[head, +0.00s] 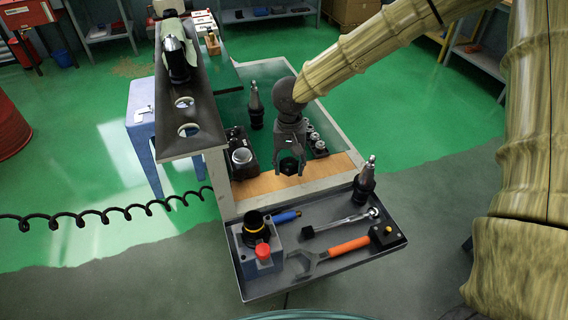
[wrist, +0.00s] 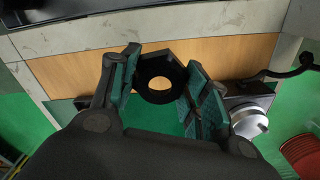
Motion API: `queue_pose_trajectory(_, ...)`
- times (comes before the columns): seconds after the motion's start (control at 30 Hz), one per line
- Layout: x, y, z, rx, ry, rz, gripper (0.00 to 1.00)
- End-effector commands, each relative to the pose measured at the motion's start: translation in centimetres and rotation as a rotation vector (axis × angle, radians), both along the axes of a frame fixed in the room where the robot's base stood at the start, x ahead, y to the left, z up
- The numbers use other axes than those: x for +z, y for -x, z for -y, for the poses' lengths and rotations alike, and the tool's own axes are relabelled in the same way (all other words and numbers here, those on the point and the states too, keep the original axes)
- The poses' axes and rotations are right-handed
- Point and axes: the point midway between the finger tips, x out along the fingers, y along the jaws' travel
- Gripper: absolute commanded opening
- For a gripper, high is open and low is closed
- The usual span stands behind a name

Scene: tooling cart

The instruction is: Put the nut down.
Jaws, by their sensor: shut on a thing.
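A black hexagonal nut (head: 289,165) with a round hole is held in my gripper (head: 290,160), in the air in front of the cart's wooden strip. In the wrist view the nut (wrist: 160,84) sits between the two green-padded fingers of my gripper (wrist: 160,88), which are shut on it. The hole shows the wood behind. Nothing is seen touching the nut from below. The grey tray (head: 330,248) at the cart's near end lies lower and nearer in the head view.
The tray holds an orange-handled wrench (head: 340,249), a ratchet (head: 345,221), a fixture with a red knob (head: 260,245) and a tool holder (head: 365,185). A second tool holder (head: 255,106) stands behind on the cart. A raised dark shelf (head: 190,110) with holes runs along the left.

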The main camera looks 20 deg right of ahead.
Motion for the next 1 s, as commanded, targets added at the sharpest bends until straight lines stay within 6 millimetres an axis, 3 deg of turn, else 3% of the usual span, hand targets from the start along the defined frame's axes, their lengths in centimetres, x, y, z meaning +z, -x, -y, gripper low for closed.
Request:
queue_pose_trajectory(0.1, 0.0, -1.7, -0.5, 0.001, 0.001, 0.0, 0.07)
queue_pose_trajectory(0.23, -0.2, -2.6, -0.7, 0.002, 0.0, 0.0, 0.07)
queue_pose_trajectory(0.63, -3.6, -2.6, -0.7, 0.002, 0.001, -0.001, 0.07)
queue_pose_trajectory(1.0, -3.9, -2.6, -0.7, 0.001, 0.0, -0.001, 0.07)
